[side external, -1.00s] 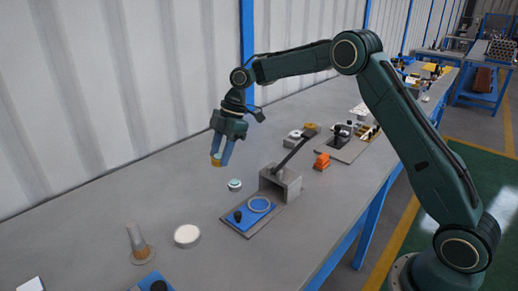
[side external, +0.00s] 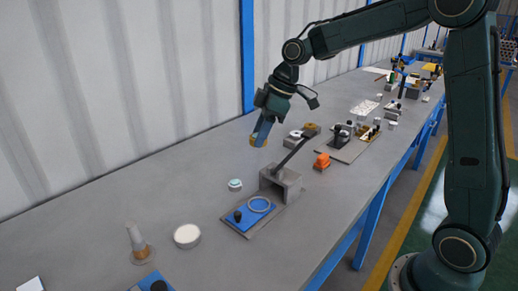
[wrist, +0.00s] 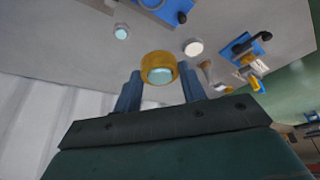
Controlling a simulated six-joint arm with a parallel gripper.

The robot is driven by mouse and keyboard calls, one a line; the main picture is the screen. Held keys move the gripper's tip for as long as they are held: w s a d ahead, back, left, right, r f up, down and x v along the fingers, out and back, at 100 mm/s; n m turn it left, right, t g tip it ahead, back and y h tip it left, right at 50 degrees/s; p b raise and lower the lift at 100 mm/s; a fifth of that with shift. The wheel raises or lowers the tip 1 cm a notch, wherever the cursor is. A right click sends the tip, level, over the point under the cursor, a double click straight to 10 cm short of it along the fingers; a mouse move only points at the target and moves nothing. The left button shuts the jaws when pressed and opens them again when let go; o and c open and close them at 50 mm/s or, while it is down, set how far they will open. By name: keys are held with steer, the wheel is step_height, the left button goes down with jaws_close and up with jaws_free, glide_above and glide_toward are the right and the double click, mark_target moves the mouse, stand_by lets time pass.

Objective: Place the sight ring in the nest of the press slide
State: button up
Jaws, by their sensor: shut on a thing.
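The sight ring is a brass-coloured ring with a pale teal glass face. My gripper (side external: 261,136) is shut on the sight ring (side external: 257,141) and holds it in the air above the bench. In the wrist view the ring (wrist: 159,68) sits between the two blue fingers, teal face toward the camera. The press slide (side external: 240,220) is a blue plate with a black knob, in front of a grey press block (side external: 281,183) with a dark lever. Its nest (side external: 259,204), a round grey-rimmed seat, looks empty. The slide (wrist: 168,12) is partly cut off in the wrist view.
A small teal-topped disc (side external: 235,185) lies left of the press. A white round disc (side external: 187,236) and a grey cone-like piece (side external: 137,243) stand nearer the front. The bench between the wall and press is mostly clear.

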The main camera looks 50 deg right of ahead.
steer(key=shift+s, duration=0.15)
glide_above(256, 206)
steer(key=d, duration=0.1)
steer(key=f, duration=1)
steer(key=s+f, duration=0.1)
steer(key=f, duration=0.4)
steer(key=shift+d+f, duration=0.1)
steer(key=shift+f, duration=2.45)
steer(key=o, duration=1.1)
